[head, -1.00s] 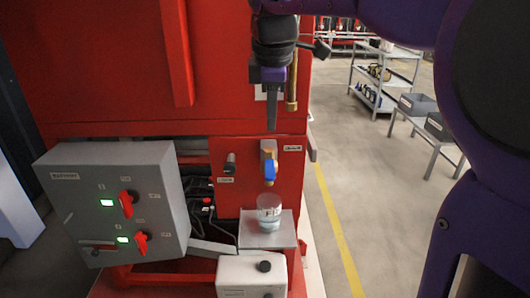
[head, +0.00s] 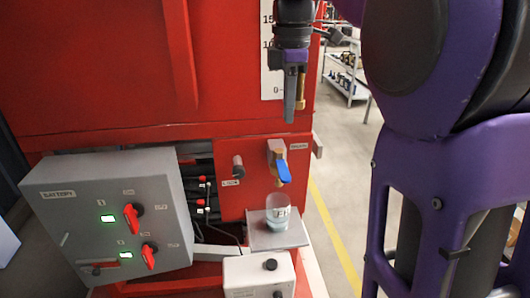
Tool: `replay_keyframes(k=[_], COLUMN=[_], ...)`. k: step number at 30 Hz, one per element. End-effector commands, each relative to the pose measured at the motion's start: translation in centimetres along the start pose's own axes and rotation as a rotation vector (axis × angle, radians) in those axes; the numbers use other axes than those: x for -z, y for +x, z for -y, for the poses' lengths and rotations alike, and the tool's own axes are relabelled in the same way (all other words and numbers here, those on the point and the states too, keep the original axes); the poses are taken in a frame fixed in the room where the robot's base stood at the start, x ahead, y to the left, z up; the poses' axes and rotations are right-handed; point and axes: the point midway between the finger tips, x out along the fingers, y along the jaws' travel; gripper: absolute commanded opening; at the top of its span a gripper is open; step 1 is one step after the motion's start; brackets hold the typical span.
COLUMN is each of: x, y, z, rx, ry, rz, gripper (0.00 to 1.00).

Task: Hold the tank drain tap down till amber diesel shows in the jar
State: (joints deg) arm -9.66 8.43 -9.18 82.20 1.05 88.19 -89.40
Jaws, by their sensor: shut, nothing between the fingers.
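The drain tap (head: 284,170) sits on the red panel below the tank, with its blue lever slanting down to the right. A clear jar (head: 277,211) stands upright below the tap; its lower part looks pale and watery, with no amber visible. My gripper (head: 290,118) is shut and empty, pointing down above the tap and apart from it.
The jar stands on a small grey shelf (head: 259,238). A grey battery box (head: 75,215) with red switches is at left. A white box (head: 250,275) with a black knob is below the shelf. A black knob (head: 238,168) is left of the tap.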

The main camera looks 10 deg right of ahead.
Motion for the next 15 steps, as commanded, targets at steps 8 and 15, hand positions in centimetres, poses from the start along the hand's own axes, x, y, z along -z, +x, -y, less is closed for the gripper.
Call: replay_keyframes(k=[8, 15], x=[-0.99, -0.98], y=[-0.18, -0.17], z=[0.21, 0.22], rx=[0.022, 0.023], ry=[0.000, 0.000], rz=[-0.005, -0.005], gripper=[0.00, 0.00])
